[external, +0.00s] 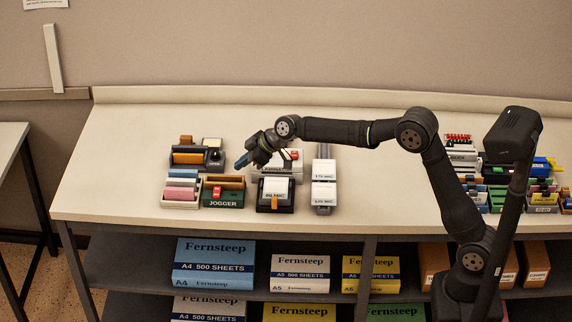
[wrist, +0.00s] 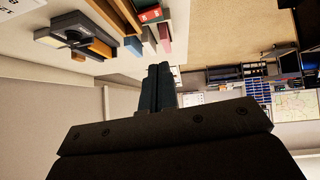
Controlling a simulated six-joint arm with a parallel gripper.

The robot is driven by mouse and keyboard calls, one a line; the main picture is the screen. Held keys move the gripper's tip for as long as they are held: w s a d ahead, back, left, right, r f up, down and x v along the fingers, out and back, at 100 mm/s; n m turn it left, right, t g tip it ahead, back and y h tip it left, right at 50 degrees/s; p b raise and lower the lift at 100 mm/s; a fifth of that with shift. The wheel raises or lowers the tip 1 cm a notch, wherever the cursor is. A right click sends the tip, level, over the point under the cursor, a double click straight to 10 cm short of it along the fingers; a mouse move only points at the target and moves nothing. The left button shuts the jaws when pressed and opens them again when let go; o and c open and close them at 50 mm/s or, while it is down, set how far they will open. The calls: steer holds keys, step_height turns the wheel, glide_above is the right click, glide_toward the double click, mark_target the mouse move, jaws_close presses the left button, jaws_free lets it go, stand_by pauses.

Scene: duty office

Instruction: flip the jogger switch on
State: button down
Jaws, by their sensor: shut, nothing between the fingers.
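The jogger (external: 223,198) is a small green box with its name on the front, standing on the counter's left part. It has a brown slot on top and a red switch (external: 217,192) on its face. Whether the switch is on or off is too small to tell. My gripper (external: 241,162) is above and behind the jogger, a little to its right, apart from it. Its blue-grey fingers are shut and empty; they also show closed together in the wrist view (wrist: 159,70). A green and red item at the wrist view's top edge may be the jogger, partly cut off.
A tray of coloured pads (external: 181,198) stands left of the jogger. A dark device (external: 188,157) is behind it, and a black-and-white unit (external: 275,195) is to its right. More items crowd the counter's right end. The counter's far left is clear.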

steer(key=shift+w, duration=0.1)
steer(key=shift+w+r+t, duration=0.15)
steer(key=shift+w+t, duration=0.15)
steer(key=shift+w, duration=0.25)
glide_above(214, 188)
steer(key=s+d, duration=0.1)
steer(key=d, duration=0.2)
step_height(214, 188, down, 7)
steer(key=shift+f, duration=0.1)
step_height(214, 188, down, 2)
steer(key=shift+w+f, duration=0.3)
steer(key=shift+f, duration=0.55)
